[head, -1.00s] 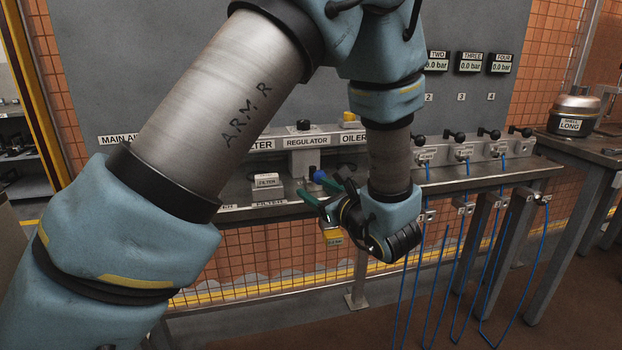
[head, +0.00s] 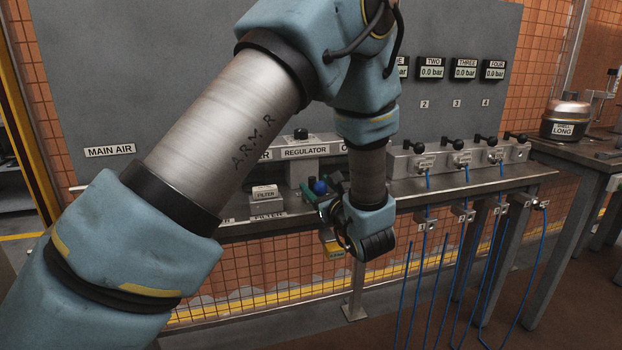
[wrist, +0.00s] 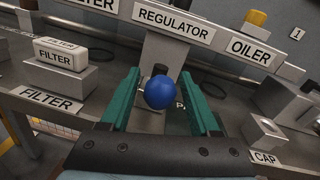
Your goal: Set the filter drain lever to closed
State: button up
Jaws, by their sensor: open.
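A round blue knob (wrist: 160,92) shows between my gripper's two green fingers in the wrist view, below the REGULATOR label. In the head view the blue knob (head: 320,187) is beside the fingers at the bench's front. Whether it belongs to the filter drain lever, and its closed mark, I cannot tell; the lettering behind it is mostly hidden. My gripper (wrist: 161,74) is open, with a finger on each side of the knob and visible gaps to it. In the head view my gripper (head: 316,199) is partly hidden by my wrist.
A white FILTER block (wrist: 60,52) sits on the bench to the left. The OILER label (wrist: 250,48) and a CAP label (wrist: 265,158) are at the right. A valve row (head: 460,158) with blue hoses stands further right. A yellow tag (head: 331,245) hangs below the bench edge.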

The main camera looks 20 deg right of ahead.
aim_at(314, 182)
jog(key=shift+w, duration=2.1)
jog(key=shift+c, duration=0.2)
grip_shut()
